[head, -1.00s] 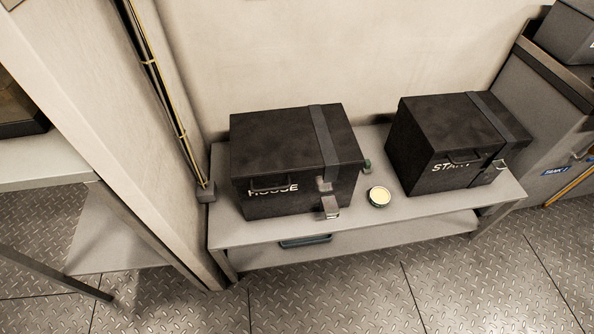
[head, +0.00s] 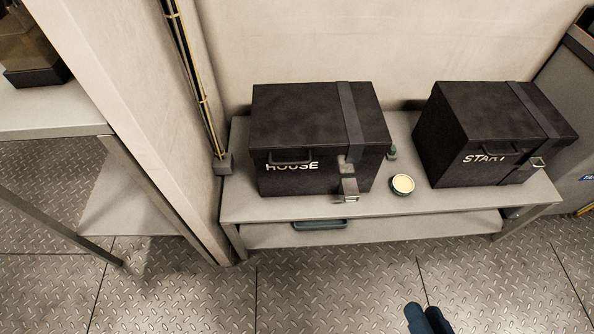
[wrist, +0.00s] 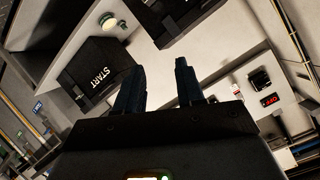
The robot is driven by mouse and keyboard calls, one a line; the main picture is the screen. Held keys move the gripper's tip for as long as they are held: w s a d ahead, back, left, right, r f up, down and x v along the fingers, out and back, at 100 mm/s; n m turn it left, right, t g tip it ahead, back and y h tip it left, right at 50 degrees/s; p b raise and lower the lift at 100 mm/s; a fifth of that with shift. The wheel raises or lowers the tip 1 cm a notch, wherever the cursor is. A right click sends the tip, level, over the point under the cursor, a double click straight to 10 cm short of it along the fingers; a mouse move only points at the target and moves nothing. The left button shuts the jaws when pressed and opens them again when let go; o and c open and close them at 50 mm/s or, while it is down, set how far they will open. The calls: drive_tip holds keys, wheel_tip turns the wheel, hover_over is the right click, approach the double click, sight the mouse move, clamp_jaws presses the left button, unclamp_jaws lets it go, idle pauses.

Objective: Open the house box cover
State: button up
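The house box (head: 310,182) is a black case with white HOUSE lettering, standing on a low grey bench. Its cover (head: 305,115) lies flat and shut, with a dark handle (head: 290,156) at the front edge. A grey strap (head: 353,120) crosses the cover near its right end. A metal latch (head: 349,188) sticks out at the front below the strap. My gripper (head: 425,312) shows at the bottom edge of the head view, in front of the bench and apart from the box. In the wrist view its two fingers (wrist: 158,78) are spread with nothing between them.
A similar START box (head: 475,170) stands to the right on the bench (head: 290,207). A small round pale-topped tin (head: 402,184) sits between the boxes. A wall edge with a yellow cable (head: 190,75) rises at the left. The floor (head: 330,290) in front is clear.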

drive_tip(key=w+a+f+m+g+y+b, duration=0.1)
drive_tip(key=w+a+f+m+y+b, duration=0.15)
drive_tip(key=w+f, duration=0.45)
drive_tip(key=w+a+f+m+y+b, duration=0.2)
drive_tip(key=w+a+f+b, duration=0.15)
drive_tip(key=w, duration=0.55)
drive_tip(key=w+a+r+y+b, duration=0.1)
drive_tip(key=w+a+y+b, duration=0.1)
drive_tip(key=w+a, duration=0.4)
drive_tip(key=w+a+r+g+y+b, duration=0.1)
drive_tip(key=w+a+y+b, duration=0.2)
drive_tip(key=w, duration=1.2)
drive_tip(key=a+y, duration=0.1)
drive_tip(key=a, duration=0.2)
drive_tip(key=shift+a+m, duration=0.25)
drive_tip(key=shift+m, duration=0.1)
drive_tip(key=shift+c, duration=0.2)
clamp_jaws()
